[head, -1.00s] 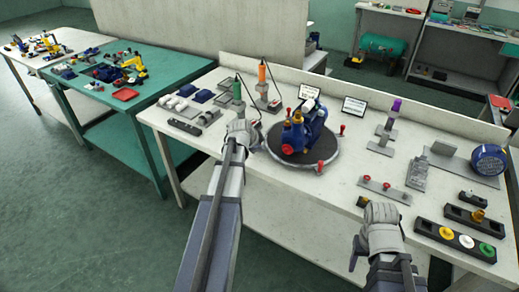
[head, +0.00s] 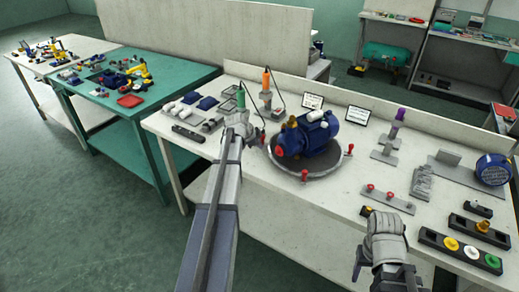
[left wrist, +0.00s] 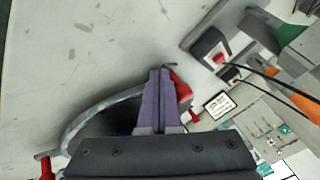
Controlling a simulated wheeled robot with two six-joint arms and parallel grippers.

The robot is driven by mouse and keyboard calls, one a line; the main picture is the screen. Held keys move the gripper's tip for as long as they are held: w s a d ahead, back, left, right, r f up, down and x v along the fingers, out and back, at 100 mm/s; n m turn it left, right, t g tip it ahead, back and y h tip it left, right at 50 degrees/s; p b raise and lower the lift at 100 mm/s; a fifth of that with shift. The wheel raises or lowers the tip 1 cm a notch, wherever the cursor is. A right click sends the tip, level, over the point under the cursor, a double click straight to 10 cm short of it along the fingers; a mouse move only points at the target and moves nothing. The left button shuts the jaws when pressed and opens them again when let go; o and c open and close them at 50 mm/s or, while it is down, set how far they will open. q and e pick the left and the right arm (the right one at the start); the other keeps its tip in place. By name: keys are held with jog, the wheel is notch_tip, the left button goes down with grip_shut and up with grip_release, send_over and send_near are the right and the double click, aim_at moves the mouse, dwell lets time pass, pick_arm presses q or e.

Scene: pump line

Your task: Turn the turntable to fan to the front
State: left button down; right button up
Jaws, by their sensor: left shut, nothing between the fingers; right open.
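The round grey turntable (head: 327,171) carries a dark blue pump (head: 305,138). The pump lies lengthwise, one end to the back right, its brass and red fittings to the left. Red upright handles stand at the turntable rim, one at the front (head: 304,176) and one at the right (head: 349,149). My left gripper (head: 245,127) is at the turntable's left edge, shut and empty. In the left wrist view its fingers (left wrist: 160,92) are beside a red handle (left wrist: 181,88); I cannot tell whether they touch. My right gripper (head: 366,262) is open and empty near the bench's front edge.
A green-handled tool (head: 240,97) and an orange-handled tool (head: 266,80) stand behind my left gripper, with dark cables. A plate with red knobs (head: 388,198) and a button box (head: 460,248) lie to the right. Small signs (head: 357,108) stand behind the turntable.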

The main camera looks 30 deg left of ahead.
aim_at(263, 131)
pick_arm(q)
jog(key=shift+w+a+m, duration=0.3)
jog(key=shift+w+a, duration=0.05)
jog(key=shift+w, duration=0.25)
jog(key=shift+w+a, duration=0.25)
jog(key=shift+w, duration=0.3)
jog(key=shift+w+a, duration=0.2)
jog(key=shift+w, duration=0.3)
jog(key=shift+w+a+m+h, duration=0.25)
jog(key=shift+w+m+h, duration=0.1)
jog(key=shift+w, duration=0.25)
jog(key=shift+w+a+m+h, duration=0.25)
jog(key=shift+w+m, duration=0.1)
jog(key=shift+w, duration=0.25)
jog(key=shift+w+a+m+h, duration=0.1)
jog(key=shift+w+m+h, duration=0.6)
jog(key=shift+w, duration=1.8)
